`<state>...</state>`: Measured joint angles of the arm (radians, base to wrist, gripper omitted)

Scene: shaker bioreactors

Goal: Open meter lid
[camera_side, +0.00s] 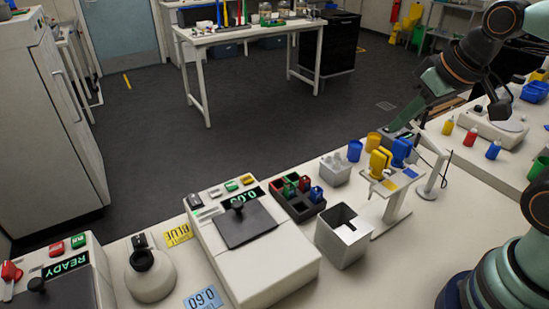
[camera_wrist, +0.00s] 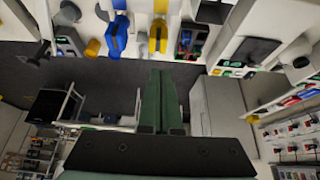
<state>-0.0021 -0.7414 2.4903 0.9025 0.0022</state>
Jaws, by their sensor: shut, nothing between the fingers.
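The meter (camera_side: 265,262) is a white box at the front middle of the bench in the side view, with a lit green display and small coloured buttons along its far edge. Its dark grey lid (camera_side: 248,224) with a black knob (camera_side: 238,205) lies flat on top, closed. In the wrist view the dark lid (camera_wrist: 256,50) shows at the upper right. My gripper (camera_side: 402,121) is in the upper right of the side view, above and well away from the meter. Its green fingers (camera_wrist: 161,74) are together and empty in the wrist view.
A rack of coloured caps (camera_side: 298,198), an open metal box (camera_side: 343,237) and a stand with yellow and blue pipettes (camera_side: 390,185) are right of the meter. A round white device (camera_side: 150,277) and a READY unit (camera_side: 65,272) are left. Coloured bottles (camera_side: 470,136) stand far right.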

